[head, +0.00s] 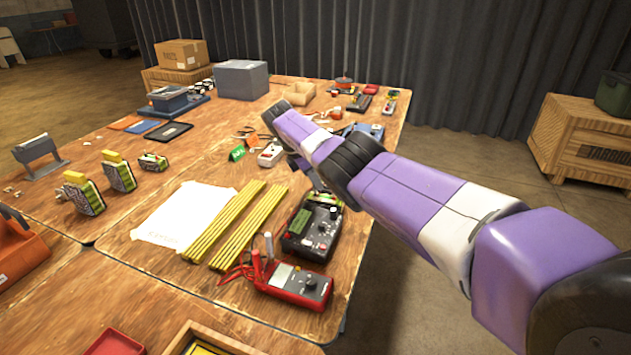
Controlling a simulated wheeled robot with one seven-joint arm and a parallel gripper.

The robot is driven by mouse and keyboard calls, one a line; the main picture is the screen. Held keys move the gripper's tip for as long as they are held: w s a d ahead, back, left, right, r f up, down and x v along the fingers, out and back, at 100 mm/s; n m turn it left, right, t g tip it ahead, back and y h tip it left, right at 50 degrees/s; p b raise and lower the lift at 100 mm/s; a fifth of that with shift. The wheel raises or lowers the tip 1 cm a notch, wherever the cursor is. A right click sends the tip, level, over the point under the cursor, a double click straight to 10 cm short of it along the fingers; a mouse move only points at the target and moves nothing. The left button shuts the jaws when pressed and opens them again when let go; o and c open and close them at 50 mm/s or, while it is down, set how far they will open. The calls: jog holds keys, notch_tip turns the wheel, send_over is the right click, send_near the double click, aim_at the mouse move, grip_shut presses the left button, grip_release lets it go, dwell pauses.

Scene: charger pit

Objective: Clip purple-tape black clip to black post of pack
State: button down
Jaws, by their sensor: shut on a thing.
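My arm reaches in from the lower right across the table, and its far end hides my gripper and whatever is in it. A small grey part shows below the arm, too unclear to name. Several battery packs with green and yellow sides stand at the left: one in front (84,193), one behind it (118,171) and a smaller one (153,162). Their posts are too small to tell apart. A black charger or meter box (312,228) stands under the arm. No purple-taped black clip can be made out.
A red meter (293,285) with red leads stands in front of the black box. Yellow rods (237,226) and a white sheet (185,214) lie left of it. An orange tool box (18,248) is at the left edge. Small tools and bins crowd the table's back.

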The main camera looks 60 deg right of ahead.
dwell(0.8)
jog(key=c, duration=1.3)
grip_release()
jog(key=shift+c, duration=0.2)
jog(key=shift+o, duration=1.1)
jog(key=shift+r+p, duration=3.6)
jog(key=shift+r, duration=0.1)
